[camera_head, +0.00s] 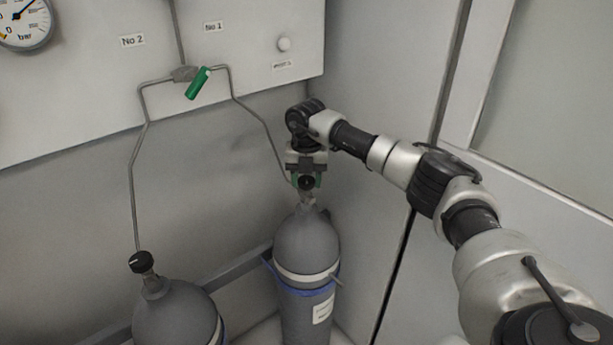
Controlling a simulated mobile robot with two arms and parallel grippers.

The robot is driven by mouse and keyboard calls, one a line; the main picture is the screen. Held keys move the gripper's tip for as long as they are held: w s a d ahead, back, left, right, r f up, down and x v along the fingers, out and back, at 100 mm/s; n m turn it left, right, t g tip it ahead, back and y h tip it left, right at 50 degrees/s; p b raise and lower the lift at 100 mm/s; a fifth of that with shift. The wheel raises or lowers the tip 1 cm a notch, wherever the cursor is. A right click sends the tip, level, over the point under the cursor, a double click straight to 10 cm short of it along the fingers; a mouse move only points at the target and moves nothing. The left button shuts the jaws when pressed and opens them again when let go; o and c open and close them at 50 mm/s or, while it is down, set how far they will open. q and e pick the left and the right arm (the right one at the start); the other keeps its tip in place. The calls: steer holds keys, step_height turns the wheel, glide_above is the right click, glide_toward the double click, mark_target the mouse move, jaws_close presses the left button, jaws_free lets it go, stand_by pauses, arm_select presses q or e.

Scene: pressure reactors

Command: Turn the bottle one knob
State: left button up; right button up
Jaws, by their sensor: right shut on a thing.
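A tall grey gas bottle (306,246) stands in the corner, upright, with a pale band and a blue strap around it. The thin pipe from the No 1 label (213,27) runs down to its top. My right gripper (307,181) is at the top of this bottle, shut on its dark knob, which is mostly hidden between the fingers. A second grey bottle (177,312) stands at the lower left with a black knob (141,262) on top. My left gripper is not in view.
Thin pipes run down the grey wall. A side wall stands close to the right of the bottle and my right arm.

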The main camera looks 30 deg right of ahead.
mark_target(307, 179)
steer(key=m+p, duration=0.1)
steer(key=m, duration=0.5)
steer(key=shift+r+m+p, duration=0.15)
steer(key=shift+m+p, duration=0.15)
steer(key=m+p, duration=0.1)
steer(key=m, duration=0.3)
steer(key=shift+m, duration=0.7)
steer(key=o, duration=0.9)
step_height(307, 179, up, 11)
steer(key=b, duration=0.2)
steer(key=shift+f+b, duration=0.2)
steer(key=shift+b, duration=0.1)
